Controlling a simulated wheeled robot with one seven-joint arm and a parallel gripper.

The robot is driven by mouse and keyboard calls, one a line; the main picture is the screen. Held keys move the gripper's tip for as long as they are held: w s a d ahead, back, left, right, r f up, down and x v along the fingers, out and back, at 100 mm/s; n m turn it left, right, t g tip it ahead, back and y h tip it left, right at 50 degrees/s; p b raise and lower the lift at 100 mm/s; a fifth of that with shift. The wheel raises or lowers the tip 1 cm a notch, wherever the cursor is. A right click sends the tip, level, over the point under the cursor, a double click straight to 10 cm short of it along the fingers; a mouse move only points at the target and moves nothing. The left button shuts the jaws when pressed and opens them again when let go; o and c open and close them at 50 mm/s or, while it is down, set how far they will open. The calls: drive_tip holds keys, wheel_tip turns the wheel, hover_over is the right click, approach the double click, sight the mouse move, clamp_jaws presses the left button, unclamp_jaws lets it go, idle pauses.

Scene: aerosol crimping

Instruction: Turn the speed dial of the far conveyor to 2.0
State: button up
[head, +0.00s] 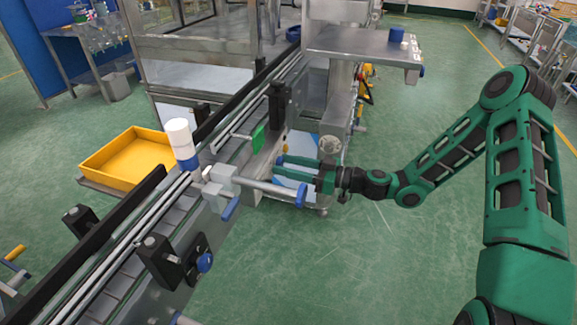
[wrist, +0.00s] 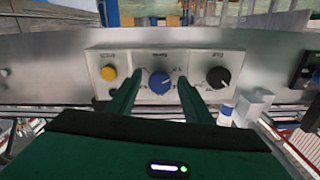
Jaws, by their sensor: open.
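In the wrist view a grey control panel carries a blue dial (wrist: 160,82) in its middle, with white marks around it. The number at its pointer is too small to read. My gripper (wrist: 160,88) is open, with one green finger on each side of the blue dial; I cannot tell if they touch it. In the head view my gripper (head: 282,170) reaches left at the side of the conveyor (head: 108,268), and the dial is hidden there.
A yellow button (wrist: 108,73) and a black dial (wrist: 218,76) flank the blue dial. A white bottle (head: 180,138) stands on the conveyor. A yellow tray (head: 135,158) lies left of it. A metal side table (head: 355,42) stands behind my gripper.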

drive_tip(key=c, duration=1.1)
drive_tip(key=shift+o, duration=0.2)
drive_tip(key=shift+m, duration=0.4)
drive_tip(key=m, duration=0.4)
drive_tip(key=shift+m, duration=0.4)
drive_tip(key=m, duration=0.6)
drive_tip(key=shift+d+r, duration=0.1)
